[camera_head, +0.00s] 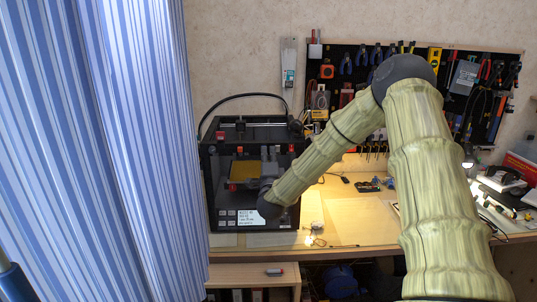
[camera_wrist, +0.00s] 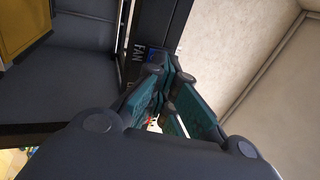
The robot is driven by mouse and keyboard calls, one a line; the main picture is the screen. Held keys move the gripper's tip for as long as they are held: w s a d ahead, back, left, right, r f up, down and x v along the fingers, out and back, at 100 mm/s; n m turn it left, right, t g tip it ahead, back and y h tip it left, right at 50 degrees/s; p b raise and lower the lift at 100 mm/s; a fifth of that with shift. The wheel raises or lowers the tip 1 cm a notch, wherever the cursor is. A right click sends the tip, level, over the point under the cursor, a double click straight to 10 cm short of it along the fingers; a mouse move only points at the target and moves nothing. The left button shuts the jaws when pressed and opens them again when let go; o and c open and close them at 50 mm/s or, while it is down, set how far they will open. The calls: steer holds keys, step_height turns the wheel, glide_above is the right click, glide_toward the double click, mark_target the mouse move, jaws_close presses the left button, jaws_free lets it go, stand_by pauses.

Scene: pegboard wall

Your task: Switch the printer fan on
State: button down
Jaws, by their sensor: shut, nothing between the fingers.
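The black box-framed printer (camera_head: 222,135) stands on the bench behind the curtain's edge, with a yellow plate inside and a small lit screen at its lower front. In the wrist view a dark post (camera_wrist: 147,30) of the printer carries the white word FAN (camera_wrist: 139,50). A small blue part (camera_wrist: 153,56) sits beside the word, partly hidden by my fingertips; I cannot tell its switch position. My gripper (camera_wrist: 168,72) is shut and empty, its teal-padded fingertips close to this part. Whether they touch it is unclear. In the head view my arm reaches down to the printer's front right.
A blue striped curtain (camera_head: 95,130) fills the left. A pegboard (camera_head: 450,60) with several tools hangs behind the bench. The wooden bench top (camera_head: 350,215) is mostly clear right of the printer, with small parts and a lamp farther right.

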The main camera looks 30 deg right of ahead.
steer(key=shift+r+g, duration=0.3)
steer(key=shift+r, duration=0.35)
steer(key=shift+d+f, duration=0.1)
steer(key=shift+s+a+f, duration=0.3)
steer(key=shift+a, duration=0.15)
steer(key=s+a+b, duration=0.4)
steer(key=s+a, duration=0.2)
steer(key=s, duration=0.5)
steer(key=shift+s+a+r, duration=0.15)
steer(key=shift+a+r, duration=0.1)
steer(key=shift+r, duration=0.15)
